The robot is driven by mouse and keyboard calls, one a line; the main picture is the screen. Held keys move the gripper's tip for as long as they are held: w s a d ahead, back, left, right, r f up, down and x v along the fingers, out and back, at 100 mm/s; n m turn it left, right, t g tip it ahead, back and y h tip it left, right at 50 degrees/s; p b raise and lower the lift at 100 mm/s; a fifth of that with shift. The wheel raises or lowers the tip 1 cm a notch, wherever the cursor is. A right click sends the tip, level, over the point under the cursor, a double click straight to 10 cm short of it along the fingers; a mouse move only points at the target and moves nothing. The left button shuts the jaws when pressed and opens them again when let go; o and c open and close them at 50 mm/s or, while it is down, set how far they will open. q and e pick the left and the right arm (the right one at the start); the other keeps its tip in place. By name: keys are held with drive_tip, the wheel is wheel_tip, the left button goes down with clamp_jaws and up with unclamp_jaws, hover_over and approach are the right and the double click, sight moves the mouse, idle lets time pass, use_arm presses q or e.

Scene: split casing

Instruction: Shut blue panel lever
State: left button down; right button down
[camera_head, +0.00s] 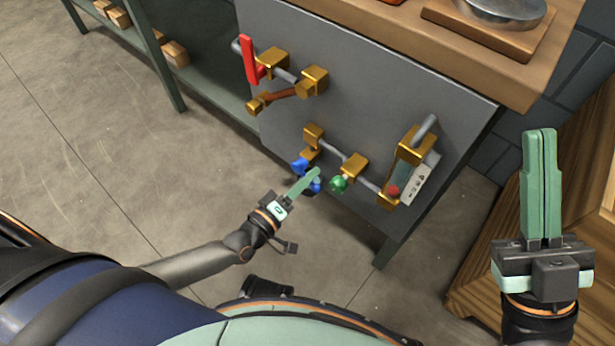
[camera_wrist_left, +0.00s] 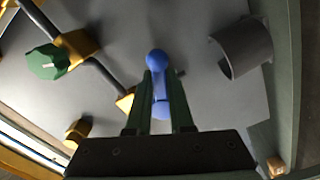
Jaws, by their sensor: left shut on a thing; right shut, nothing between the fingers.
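The blue lever (camera_head: 299,165) is low on the grey panel (camera_head: 375,85), left of a green knob (camera_head: 338,183). My left gripper (camera_head: 315,173) is at the lever and covers part of it in the head view. In the left wrist view, the blue lever (camera_wrist_left: 157,62) has a round end and sits between the fingers of my left gripper (camera_wrist_left: 163,85), which are shut on it. My right gripper (camera_head: 539,135) is shut and empty, raised at the right, apart from the panel.
A red lever (camera_head: 248,60) is at the panel's upper left, with brass fittings and grey pipes around it. A wooden counter (camera_head: 395,28) tops the panel. The floor at left is clear.

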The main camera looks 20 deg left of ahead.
use_arm(q)
drive_tip(key=n, duration=0.2)
drive_tip(key=r+n, duration=0.1)
drive_tip(key=n, duration=0.2)
drive_tip(key=shift+s+d+r, duration=0.15)
drive_tip(key=shift+d+r, duration=0.05)
drive_tip(key=shift+n, duration=0.3)
drive_tip(key=c, duration=0.8)
unclamp_jaws()
drive_tip(key=shift+r, duration=0.1)
